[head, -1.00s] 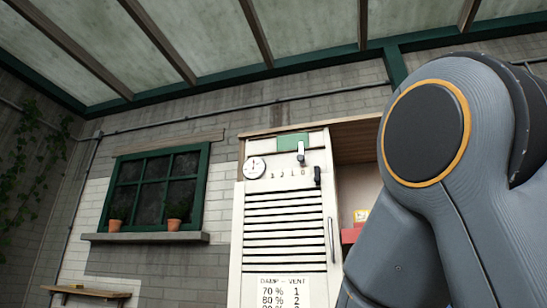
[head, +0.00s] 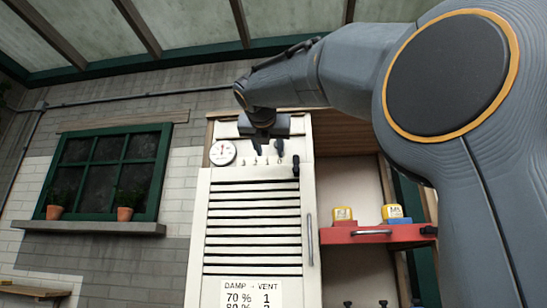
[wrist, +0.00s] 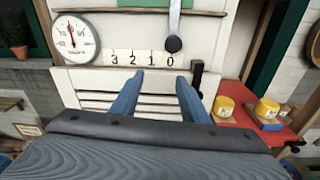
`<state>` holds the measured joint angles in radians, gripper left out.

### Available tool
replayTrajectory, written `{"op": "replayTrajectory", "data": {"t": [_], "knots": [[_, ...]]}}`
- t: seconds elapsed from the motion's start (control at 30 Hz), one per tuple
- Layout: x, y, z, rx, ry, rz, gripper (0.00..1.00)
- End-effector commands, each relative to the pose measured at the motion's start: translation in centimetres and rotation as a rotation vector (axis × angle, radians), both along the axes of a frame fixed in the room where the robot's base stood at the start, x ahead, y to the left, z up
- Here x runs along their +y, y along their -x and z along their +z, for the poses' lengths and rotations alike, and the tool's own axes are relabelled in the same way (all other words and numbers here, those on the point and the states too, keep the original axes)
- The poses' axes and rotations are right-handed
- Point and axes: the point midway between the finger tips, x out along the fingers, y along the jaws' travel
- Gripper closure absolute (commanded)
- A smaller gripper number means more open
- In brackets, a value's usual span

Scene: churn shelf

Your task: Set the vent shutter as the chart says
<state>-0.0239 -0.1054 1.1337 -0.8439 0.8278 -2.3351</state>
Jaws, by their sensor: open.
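The vent lever (wrist: 174,25) hangs down in the wrist view, its dark round knob just above the 0 of the scale (wrist: 140,57), which reads 3, 2, 1, 0 from left to right. The round dial (wrist: 72,38) is left of the scale; its needle points roughly upward, figures too small to read. The chart (head: 251,293) reads "DAMP → VENT", 70 % 1; its lower rows are cut off. My gripper (wrist: 160,79) is open and empty, its fingertips below the 1 and 0, apart from the knob. In the head view my gripper (head: 268,147) partly covers the lever area.
The slatted white door (head: 254,225) has a dark latch (head: 296,166) at its upper right and a long handle (head: 310,239). A red shelf (head: 375,234) with yellow-topped items (head: 343,214) stands right. A window (head: 108,173) with two pots is left.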

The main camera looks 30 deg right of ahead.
Motion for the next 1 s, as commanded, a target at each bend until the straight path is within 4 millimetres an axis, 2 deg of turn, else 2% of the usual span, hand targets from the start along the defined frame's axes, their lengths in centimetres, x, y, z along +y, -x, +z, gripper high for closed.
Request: {"op": "replayTrajectory", "data": {"t": [0.03,0.1,0.2,0.7,1.0], "knots": [[-0.3,1.2,2.0,-0.005,0.05,-0.011,0.59],[-0.6,2.2,3.7,-0.003,0.099,-0.022,0.59],[-1.0,2.5,4.6,0.002,0.131,-0.032,0.59],[-4.7,-3.0,4.6,0.004,0.131,-0.031,0.59],[-5.1,-3.7,4.5,0.001,0.131,-0.03,0.59]]}}
